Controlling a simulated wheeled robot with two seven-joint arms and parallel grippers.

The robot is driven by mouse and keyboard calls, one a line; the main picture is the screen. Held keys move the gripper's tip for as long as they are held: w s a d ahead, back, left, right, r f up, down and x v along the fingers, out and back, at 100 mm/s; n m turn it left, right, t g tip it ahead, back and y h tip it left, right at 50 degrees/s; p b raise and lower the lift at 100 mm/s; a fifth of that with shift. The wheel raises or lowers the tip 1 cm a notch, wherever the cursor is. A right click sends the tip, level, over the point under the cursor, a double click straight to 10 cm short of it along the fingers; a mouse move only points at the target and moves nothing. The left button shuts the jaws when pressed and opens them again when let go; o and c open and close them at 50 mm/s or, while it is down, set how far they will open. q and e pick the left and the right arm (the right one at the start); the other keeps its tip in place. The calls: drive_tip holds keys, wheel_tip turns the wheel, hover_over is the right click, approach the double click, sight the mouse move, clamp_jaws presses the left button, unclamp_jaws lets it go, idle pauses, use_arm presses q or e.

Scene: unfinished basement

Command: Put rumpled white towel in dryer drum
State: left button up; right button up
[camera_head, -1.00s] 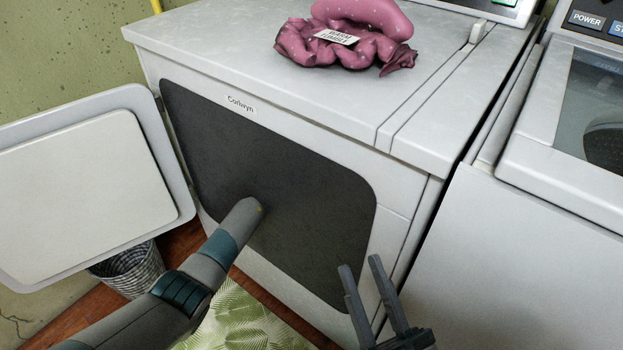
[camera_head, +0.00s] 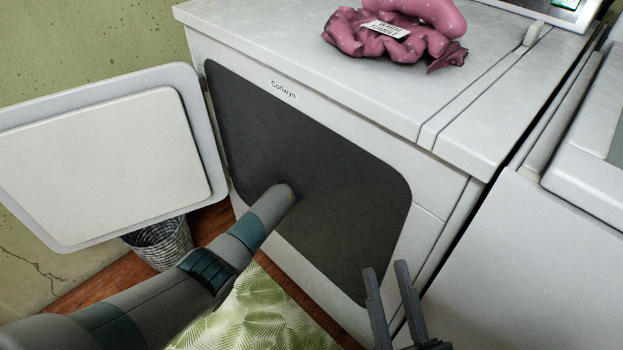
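The white dryer (camera_head: 370,110) stands in the middle with its door (camera_head: 105,165) swung wide open to the left. Its dark opening (camera_head: 290,150) leads to the drum, whose inside is too dark to make out. My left arm (camera_head: 225,255) reaches into the opening, and its gripper is hidden inside. My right gripper (camera_head: 390,290) is in front of the dryer's lower right part, with its two fingers apart and nothing between them. The white towel is not visible.
A pink rumpled bundle with a label (camera_head: 390,35) lies on the dryer top. Another white machine (camera_head: 540,250) stands close on the right. A metal basket (camera_head: 160,243) is below the door. A green leaf-patterned mat (camera_head: 255,310) lies on the wooden floor.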

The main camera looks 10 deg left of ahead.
use_arm(q)
drive_tip(key=p+v, duration=0.2)
drive_tip(key=v, duration=0.1)
use_arm(e)
drive_tip(key=w+d+f+g+h+p, duration=0.25)
drive_tip(key=f+g, duration=0.45)
drive_tip(key=f, duration=0.5)
use_arm(q)
drive_tip(key=p+v, duration=0.3)
drive_tip(key=v, duration=1.1)
use_arm(e)
drive_tip(key=s+d+f+g+h, duration=0.3)
drive_tip(key=s+d+f+g, duration=0.1)
drive_tip(key=f+g, duration=0.4)
drive_tip(key=shift+s+d+f+m, duration=0.15)
drive_tip(key=shift+s+f+m, duration=0.15)
drive_tip(key=shift+s+f, duration=0.55)
use_arm(q)
drive_tip(key=shift+a+f, duration=0.1)
drive_tip(key=shift+s, duration=0.1)
